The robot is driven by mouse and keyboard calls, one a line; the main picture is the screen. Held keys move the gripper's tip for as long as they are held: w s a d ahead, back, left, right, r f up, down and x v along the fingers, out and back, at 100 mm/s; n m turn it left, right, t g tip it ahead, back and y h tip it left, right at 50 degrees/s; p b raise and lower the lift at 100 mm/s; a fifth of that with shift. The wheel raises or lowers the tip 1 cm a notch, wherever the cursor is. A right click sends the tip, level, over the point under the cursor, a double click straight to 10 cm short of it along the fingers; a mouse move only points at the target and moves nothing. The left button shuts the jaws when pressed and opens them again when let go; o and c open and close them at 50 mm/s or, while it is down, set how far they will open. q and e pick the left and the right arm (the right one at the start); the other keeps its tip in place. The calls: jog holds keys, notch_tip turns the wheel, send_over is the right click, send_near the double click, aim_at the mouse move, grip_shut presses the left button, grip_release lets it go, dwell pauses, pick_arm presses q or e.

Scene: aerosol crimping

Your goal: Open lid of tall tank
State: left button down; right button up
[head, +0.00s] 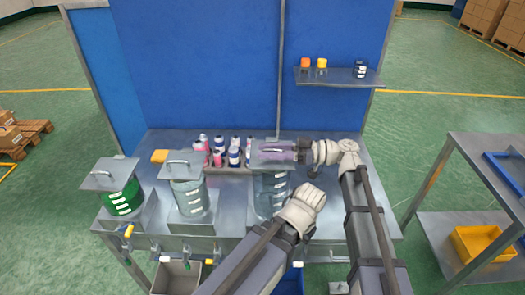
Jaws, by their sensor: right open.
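Three clear tanks with flat metal lids stand along the bench front. The left tank (122,198) holds green liquid; the middle tank (190,198) looks nearly clear. The right tank (270,186) looks the tallest, with pale bluish contents, and is partly hidden by my arm. Its square metal lid (259,162) appears to lie flat on top. My right gripper (268,150) is open, fingers pointing left, right over this lid. The lid's handle is hidden by the fingers, and I cannot tell whether they touch it. My left gripper is not in view.
Pink and white bottles (218,152) stand in a tray behind the tanks, left of my gripper. A shelf (340,79) with small jars is on the blue back panel. A metal cart (470,180) stands at right.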

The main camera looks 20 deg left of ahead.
jog(key=shift+x, duration=0.8)
jog(key=shift+c, duration=0.2)
grip_shut()
dwell(0.8)
